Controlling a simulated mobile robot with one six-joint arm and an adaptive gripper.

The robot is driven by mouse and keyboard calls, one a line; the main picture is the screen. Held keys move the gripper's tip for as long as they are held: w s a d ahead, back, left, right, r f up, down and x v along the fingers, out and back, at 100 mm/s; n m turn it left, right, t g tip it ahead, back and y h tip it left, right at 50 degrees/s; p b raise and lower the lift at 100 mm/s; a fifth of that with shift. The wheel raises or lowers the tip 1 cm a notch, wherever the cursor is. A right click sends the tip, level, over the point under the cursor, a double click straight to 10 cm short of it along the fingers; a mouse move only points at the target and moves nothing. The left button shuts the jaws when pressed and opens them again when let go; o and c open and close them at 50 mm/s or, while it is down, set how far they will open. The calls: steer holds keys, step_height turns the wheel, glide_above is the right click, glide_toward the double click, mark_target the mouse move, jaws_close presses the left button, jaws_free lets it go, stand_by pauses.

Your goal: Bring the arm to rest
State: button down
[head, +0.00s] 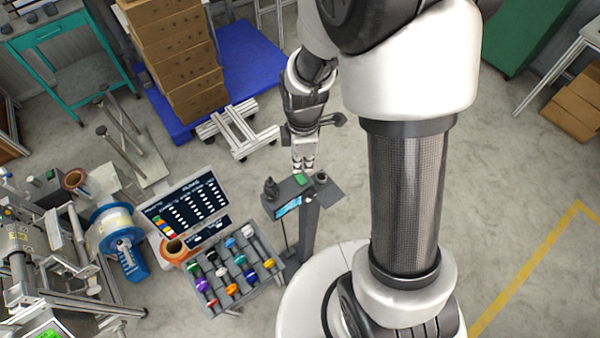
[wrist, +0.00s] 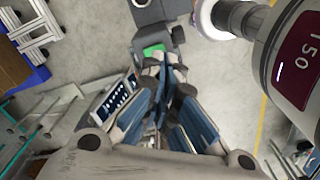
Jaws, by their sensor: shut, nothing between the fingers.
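My gripper (head: 303,166) hangs at the end of my arm in the upper middle of the head view, pointing down the picture. Its fingers are closed together with nothing held. In the wrist view my gripper (wrist: 166,62) shows its blue-sided fingers meeting near the picture's middle. A small dark stand (head: 327,192) with a green patch and a blue screen shows just below the fingertips in the head view. I cannot tell how much height separates them. The green patch (wrist: 154,50) also shows by the fingertips in the wrist view.
A grey rack (head: 223,296) of coloured reels stands at lower left before a dark chart board (head: 190,208). A blue-and-white spool (head: 118,240) is further left. Stacked cartons (head: 175,50) sit on a blue pallet (head: 245,62) behind. Bare floor (head: 530,180) lies to the right.

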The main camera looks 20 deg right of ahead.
steer(key=shift+r, duration=0.3)
stand_by(0.4)
steer(key=s+r+m+t+b, duration=0.2)
steer(key=s+m+t+b, duration=0.2)
steer(key=s+m+b, duration=1.1)
steer(key=shift+m+t+b, duration=0.3)
steer(key=shift+b, duration=2.55)
